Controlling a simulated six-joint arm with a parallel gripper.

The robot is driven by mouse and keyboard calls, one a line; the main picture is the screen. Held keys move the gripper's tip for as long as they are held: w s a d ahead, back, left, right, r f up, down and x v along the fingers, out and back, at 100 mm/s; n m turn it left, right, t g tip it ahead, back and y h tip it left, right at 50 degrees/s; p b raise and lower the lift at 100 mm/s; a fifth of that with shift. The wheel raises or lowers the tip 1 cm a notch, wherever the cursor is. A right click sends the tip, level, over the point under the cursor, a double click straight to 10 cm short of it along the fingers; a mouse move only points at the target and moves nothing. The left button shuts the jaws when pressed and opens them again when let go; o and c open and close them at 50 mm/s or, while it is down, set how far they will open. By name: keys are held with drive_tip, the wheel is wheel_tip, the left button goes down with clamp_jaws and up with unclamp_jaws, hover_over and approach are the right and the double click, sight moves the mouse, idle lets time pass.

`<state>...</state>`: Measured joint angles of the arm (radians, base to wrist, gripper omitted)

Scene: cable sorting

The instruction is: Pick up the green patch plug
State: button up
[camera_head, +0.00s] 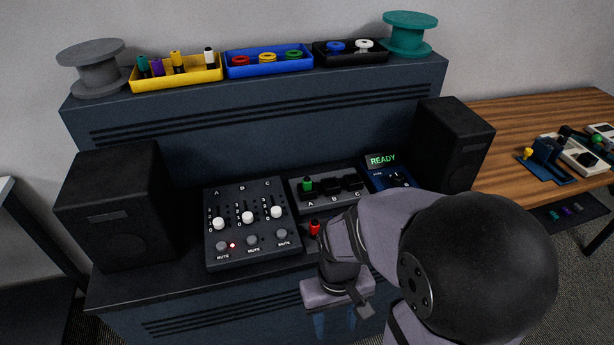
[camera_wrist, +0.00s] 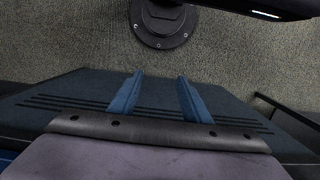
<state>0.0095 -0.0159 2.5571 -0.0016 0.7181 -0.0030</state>
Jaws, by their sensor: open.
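A green plug (camera_head: 306,184) stands upright at position A of the dark patch box (camera_head: 322,203), in the middle of the console. Black pieces sit at B and C. My gripper (camera_head: 336,328) is low at the console's front edge, nearer the camera than the plug and apart from it. In the wrist view its two blue fingers (camera_wrist: 160,80) are spread with nothing between them. The plug is not in the wrist view, which shows the console front and carpet.
A red plug (camera_head: 314,229) stands beside my wrist. A fader box (camera_head: 247,247) is left of it, and a READY display unit (camera_head: 381,160) is at the right. Speakers (camera_head: 111,205) (camera_head: 452,143) flank the console. Trays (camera_head: 204,76) line the upper shelf.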

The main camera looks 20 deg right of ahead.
drive_tip(key=w+r+p, duration=0.3)
drive_tip(key=r+p, duration=0.2)
drive_tip(key=m+t+h+p, duration=0.1)
drive_tip(key=m+t+p, duration=0.25)
drive_tip(key=t, duration=0.25)
approach(307, 179)
drive_tip(key=w+f, duration=0.1)
drive_tip(key=shift+n, duration=0.25)
drive_tip(key=shift+p+x, duration=2.05)
drive_tip(key=shift+x, duration=1.75)
drive_tip(key=shift+s, duration=0.2)
clamp_jaws()
